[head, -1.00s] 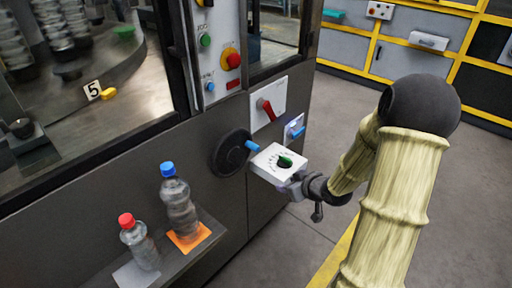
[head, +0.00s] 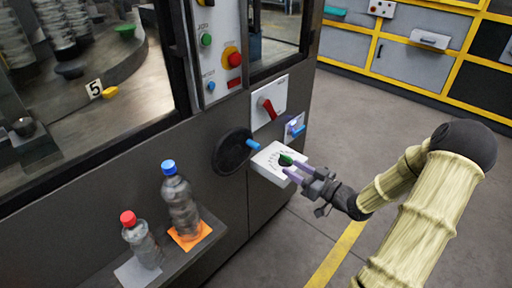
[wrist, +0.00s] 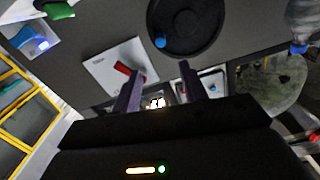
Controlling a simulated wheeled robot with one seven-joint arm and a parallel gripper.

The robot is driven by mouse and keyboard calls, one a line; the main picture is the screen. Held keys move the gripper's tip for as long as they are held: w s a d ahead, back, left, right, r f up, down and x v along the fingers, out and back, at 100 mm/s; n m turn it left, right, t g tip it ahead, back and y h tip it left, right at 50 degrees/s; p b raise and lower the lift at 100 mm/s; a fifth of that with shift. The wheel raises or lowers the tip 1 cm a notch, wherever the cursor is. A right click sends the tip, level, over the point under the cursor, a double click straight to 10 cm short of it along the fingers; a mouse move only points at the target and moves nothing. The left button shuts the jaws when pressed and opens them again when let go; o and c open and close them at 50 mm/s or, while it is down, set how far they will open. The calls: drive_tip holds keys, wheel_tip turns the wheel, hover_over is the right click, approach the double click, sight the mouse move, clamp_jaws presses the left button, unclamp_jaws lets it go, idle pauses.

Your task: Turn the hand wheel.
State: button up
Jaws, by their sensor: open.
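The hand wheel (head: 226,158) is a black disc on the dark front of the machine, with a blue handle (head: 253,144) at its right side. In the wrist view the wheel (wrist: 190,22) is at the top, with its blue handle (wrist: 160,42) on its lower left. My gripper (head: 292,167) is open and empty, right of the wheel and apart from it. Its fingertips overlap the white dial box in the head view. In the wrist view the two fingers (wrist: 161,72) are spread below the blue handle, with nothing between them.
The white dial box (head: 268,168) with a green knob (head: 286,159) juts out right of the wheel. A red lever switch (head: 267,107) is above it, and a blue-lit button (head: 295,127) beside that. Bottles (head: 179,205) stand on a shelf at lower left. Open floor lies right.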

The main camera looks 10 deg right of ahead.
sight(259, 148)
drive_tip(key=b+x, duration=0.1)
drive_tip(key=x, duration=1.5)
drive_tip(key=shift+w+a, duration=0.1)
drive_tip(key=shift+a, duration=0.05)
clamp_jaws()
